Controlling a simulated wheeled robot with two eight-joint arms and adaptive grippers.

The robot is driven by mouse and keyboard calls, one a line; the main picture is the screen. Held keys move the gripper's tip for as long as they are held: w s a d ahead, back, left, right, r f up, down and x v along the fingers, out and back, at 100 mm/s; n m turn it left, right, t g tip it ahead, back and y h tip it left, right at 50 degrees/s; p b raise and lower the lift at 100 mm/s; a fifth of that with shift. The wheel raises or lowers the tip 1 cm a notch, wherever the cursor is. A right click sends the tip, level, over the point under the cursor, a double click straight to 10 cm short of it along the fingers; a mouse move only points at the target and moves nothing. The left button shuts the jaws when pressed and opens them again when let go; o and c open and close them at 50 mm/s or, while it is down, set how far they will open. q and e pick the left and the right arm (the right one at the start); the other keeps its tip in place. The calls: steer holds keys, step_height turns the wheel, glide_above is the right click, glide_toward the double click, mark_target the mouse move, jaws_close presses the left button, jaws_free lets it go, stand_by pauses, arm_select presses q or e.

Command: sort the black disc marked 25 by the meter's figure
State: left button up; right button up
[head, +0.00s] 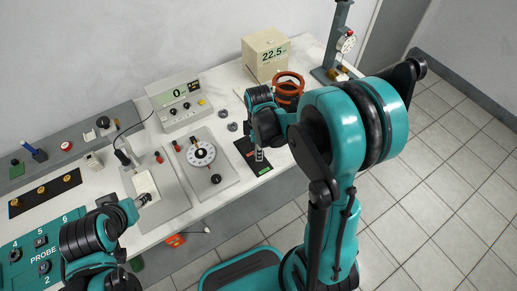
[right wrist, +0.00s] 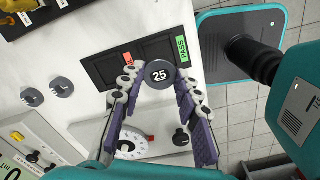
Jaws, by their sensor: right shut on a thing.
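The black disc marked 25 (right wrist: 159,75) is between the fingertips of my right gripper (right wrist: 158,82), its number facing the wrist camera. In the head view my right gripper (head: 259,154) is over the black two-part tray (head: 243,146); the disc is not clear there. In the right wrist view the tray (right wrist: 100,70) has a green PASS label (right wrist: 182,48) and a red label (right wrist: 134,57). The disc appears over the tray's near edge; its height cannot be told. The meter (head: 180,118) reads 0. My left gripper (head: 143,200) is beside the pale pad of a grey fixture; its jaws are unclear.
Two grey discs (head: 223,113) (head: 232,127) lie left of the tray. A dial plate (head: 222,172) lies nearer the left. A box showing 22.5 (head: 262,70), orange rings (head: 289,82) and a gauge stand (head: 334,55) are behind. The bench's front edge is close to the tray.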

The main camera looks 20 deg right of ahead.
mark_target(259, 163)
stand_by(0.3)
steer(key=shift+f+b, duration=2.5)
steer(key=shift+f, duration=0.35)
steer(key=shift+f, duration=0.2)
steer(key=o, duration=1.3)
steer(key=shift+c, duration=0.2)
steer(key=c, duration=0.5)
steer(key=shift+c, duration=0.2)
steer(key=shift+r+p, duration=1.6)
steer(key=shift+r, duration=0.75)
